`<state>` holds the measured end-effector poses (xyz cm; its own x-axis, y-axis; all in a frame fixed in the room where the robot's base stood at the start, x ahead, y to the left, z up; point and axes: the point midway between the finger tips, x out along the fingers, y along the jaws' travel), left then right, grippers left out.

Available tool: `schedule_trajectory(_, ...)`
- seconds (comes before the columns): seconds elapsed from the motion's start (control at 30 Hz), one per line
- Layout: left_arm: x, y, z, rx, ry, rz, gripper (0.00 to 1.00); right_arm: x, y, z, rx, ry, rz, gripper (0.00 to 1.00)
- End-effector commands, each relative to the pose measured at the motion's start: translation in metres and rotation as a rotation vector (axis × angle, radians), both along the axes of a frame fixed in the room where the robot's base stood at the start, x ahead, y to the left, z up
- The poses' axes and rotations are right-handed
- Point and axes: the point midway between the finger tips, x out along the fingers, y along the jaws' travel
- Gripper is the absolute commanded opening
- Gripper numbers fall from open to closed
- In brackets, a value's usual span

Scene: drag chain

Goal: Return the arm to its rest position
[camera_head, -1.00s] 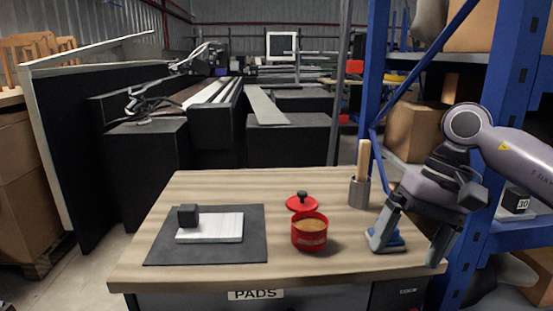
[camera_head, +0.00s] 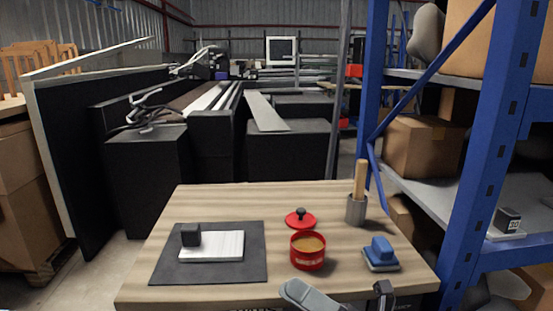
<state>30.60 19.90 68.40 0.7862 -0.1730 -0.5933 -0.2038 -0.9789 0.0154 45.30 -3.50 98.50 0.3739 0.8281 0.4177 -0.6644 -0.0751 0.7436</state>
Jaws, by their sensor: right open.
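My right gripper (camera_head: 338,289) shows at the bottom edge of the head view. Its two fingers are spread wide apart with nothing between them, and most of the hand and arm is cut off below. It is in front of the red tin (camera_head: 308,262) and the blue-topped block (camera_head: 380,253), near the front edge of the wooden table (camera_head: 210,199). The tin is open and holds something tan. Its red lid (camera_head: 313,220) with a black knob lies behind it. My left gripper is not in view.
A dark mat (camera_head: 170,268) on the left carries a white slab (camera_head: 228,246) and a black cube (camera_head: 190,235). A grey cup (camera_head: 356,211) holding a wooden handle stands at the back right. A blue shelf rack (camera_head: 485,150) with boxes rises on the right.

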Motion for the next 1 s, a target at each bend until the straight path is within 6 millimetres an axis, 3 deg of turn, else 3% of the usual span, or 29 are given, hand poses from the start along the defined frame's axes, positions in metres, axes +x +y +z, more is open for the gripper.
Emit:
schedule_trajectory(0.2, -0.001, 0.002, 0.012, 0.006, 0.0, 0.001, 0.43, 0.008, -0.048, -0.06, 0.359, 0.662, -0.153, 0.95)
schedule_trajectory(0.33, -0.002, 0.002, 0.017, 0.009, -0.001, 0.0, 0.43, -0.005, -0.081, -0.112, 0.597, 1.032, -0.254, 0.95)
schedule_trajectory(0.47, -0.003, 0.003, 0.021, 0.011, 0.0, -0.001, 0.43, -0.036, -0.114, -0.169, 0.855, 1.378, -0.375, 0.95)
schedule_trajectory(0.63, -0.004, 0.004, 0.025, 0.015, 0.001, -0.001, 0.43, -0.095, -0.147, -0.232, 1.174, 1.727, -0.542, 0.95)
schedule_trajectory(0.8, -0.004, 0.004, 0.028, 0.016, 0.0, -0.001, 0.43, -0.14, -0.164, -0.265, 1.377, 1.902, -0.658, 0.95)
schedule_trajectory(1.0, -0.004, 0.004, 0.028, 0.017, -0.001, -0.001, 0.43, -0.152, -0.168, -0.273, 1.437, 1.946, -0.691, 0.95)
